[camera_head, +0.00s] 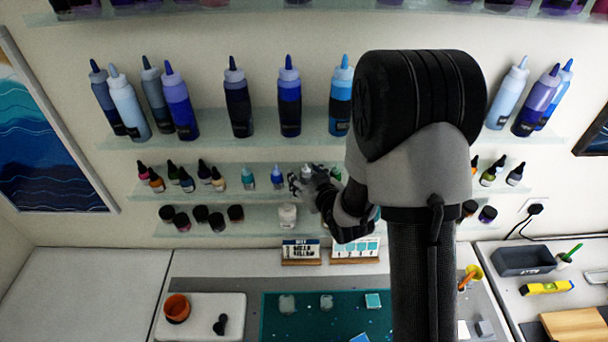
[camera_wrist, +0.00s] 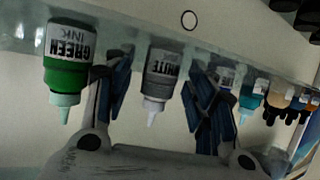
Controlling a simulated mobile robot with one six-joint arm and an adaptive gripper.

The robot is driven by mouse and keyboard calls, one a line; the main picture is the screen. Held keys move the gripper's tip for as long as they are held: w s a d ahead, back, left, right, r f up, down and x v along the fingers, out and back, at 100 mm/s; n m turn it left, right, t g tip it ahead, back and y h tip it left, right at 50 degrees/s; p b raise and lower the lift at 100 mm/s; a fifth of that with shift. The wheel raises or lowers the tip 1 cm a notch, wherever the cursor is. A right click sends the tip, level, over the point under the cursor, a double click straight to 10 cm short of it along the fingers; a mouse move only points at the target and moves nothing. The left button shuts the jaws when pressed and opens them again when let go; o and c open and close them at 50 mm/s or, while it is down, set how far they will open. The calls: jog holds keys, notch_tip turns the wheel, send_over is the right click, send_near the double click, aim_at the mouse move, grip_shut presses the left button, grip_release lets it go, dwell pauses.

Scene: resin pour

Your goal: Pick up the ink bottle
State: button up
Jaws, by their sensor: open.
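A white ink bottle (camera_wrist: 158,78), labelled WHITE, hangs upside down in the wrist view, with its pale nozzle pointing down the picture. My gripper (camera_wrist: 160,95) is open, with one finger on either side of this bottle and visible gaps to it. A green ink bottle (camera_wrist: 68,60), labelled GREEN INK, is beside the left finger. Another ink bottle (camera_wrist: 225,77) is partly hidden by the right finger. In the head view, my gripper (camera_head: 312,184) is at the small-bottle shelf, around a pale-capped bottle (camera_head: 306,172); my arm hides part of that row.
Tall squeeze bottles (camera_head: 290,100) stand on the shelf above. Jars (camera_head: 287,216) stand below. The left worktop (camera_head: 80,290) is clear.

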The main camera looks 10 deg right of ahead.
jog(key=shift+w+f, duration=0.1)
jog(key=shift+w, duration=0.1)
jog(key=c, duration=1.1)
jog(key=shift+c, duration=0.2)
